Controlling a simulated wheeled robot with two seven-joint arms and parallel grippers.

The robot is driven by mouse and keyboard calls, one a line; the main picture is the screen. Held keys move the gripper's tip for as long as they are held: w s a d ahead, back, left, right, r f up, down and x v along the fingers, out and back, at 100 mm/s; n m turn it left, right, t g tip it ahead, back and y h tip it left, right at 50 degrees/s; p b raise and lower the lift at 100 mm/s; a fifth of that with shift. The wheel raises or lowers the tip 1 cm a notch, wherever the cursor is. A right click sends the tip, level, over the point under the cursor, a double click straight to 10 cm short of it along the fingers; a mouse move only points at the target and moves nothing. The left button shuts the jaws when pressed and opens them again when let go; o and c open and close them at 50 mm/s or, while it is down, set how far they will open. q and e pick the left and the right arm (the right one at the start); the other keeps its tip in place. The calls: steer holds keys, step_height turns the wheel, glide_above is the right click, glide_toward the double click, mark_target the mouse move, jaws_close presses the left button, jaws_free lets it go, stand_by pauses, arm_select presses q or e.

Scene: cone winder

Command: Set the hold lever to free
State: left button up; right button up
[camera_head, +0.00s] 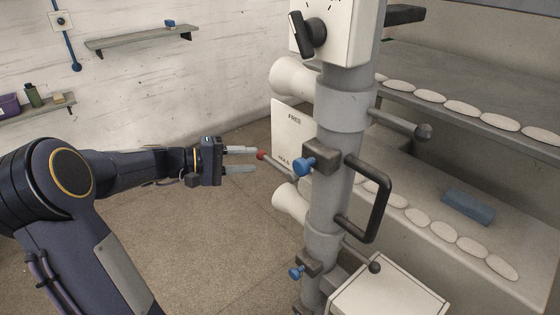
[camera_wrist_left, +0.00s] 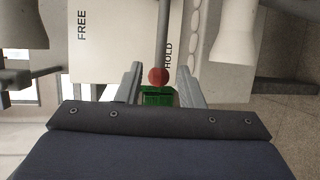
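The hold lever is a thin grey rod (camera_head: 278,167) with a red ball knob (camera_head: 261,155), reaching out from the machine's column. Behind it is a white plate (camera_head: 290,123) marked FREE at the top and HOLD at the bottom. In the left wrist view the rod (camera_wrist_left: 163,35) lies beside the word HOLD, well away from FREE. My left gripper (camera_head: 255,160) is open, its fingertips at the knob. In the left wrist view the red knob (camera_wrist_left: 158,76) shows between the two fingers, with no clear contact. My right gripper is not in view.
The grey column (camera_head: 332,193) carries blue knobs (camera_head: 304,166), a black handle (camera_head: 378,200) and a black selector (camera_head: 302,35) on a white box. White cones (camera_head: 290,78) stick out above and below the plate. The floor left of the column is clear.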

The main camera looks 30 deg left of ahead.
mark_target(264, 159)
arm_select(q)
steer(key=x, duration=0.6)
steer(key=shift+s+p, duration=0.1)
steer(key=shift+p, duration=0.3)
jaws_close()
